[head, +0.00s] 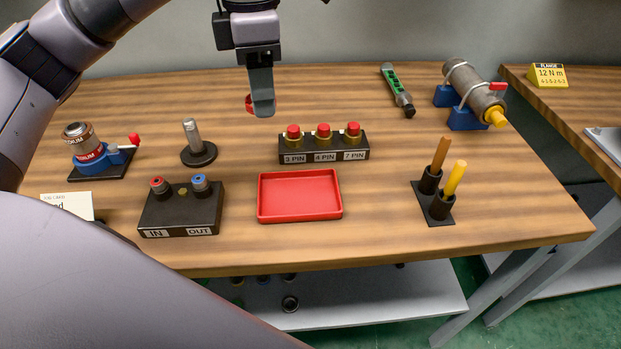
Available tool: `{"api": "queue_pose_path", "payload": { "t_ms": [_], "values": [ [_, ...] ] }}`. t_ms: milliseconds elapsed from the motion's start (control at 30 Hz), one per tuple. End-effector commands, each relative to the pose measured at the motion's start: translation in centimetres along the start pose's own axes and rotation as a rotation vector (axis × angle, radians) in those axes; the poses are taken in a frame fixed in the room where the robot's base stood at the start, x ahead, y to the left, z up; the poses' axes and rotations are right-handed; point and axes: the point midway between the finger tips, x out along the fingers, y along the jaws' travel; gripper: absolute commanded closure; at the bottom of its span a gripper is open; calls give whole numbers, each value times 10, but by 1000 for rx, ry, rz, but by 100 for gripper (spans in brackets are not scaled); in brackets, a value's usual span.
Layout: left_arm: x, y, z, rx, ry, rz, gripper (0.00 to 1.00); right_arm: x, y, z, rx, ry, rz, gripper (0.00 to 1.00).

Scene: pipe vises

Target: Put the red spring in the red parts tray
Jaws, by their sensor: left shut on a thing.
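My left gripper (262,105) hangs above the back middle of the table, pointing down. It is shut on the red spring (248,104), and only a small red part shows at the left side of the fingers. The red parts tray (300,218) lies empty on the table, in front of and to the right of the gripper. My right gripper is not in view.
A black block with red-capped connectors (323,154) stands just behind the tray. An IN/OUT block (180,210) stands left of it, and a holder with two sticks (436,205) to the right. A post on a round base (198,153) stands behind the IN/OUT block.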

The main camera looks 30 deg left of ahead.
Motion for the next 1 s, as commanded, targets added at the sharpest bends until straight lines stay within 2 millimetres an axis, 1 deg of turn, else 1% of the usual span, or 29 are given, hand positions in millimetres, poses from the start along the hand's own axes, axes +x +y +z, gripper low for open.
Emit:
{"api": "queue_pose_path", "payload": {
  "t_ms": [67,167,567,700,800,900,1000],
  "values": [
    [1,0,0,1,0,0,85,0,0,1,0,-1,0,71],
    [10,0,0,2,1,-3,85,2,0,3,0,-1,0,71],
    [90,-1,0,1,4,-6,85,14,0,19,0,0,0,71],
    [123,-1,-1,0,5,-4,85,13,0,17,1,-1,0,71],
    [142,0,-1,-1,3,-2,85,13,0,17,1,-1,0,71],
    [153,0,0,0,1,-1,85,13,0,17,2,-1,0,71],
    [159,0,0,0,1,0,85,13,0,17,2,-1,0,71]
  ]
}}
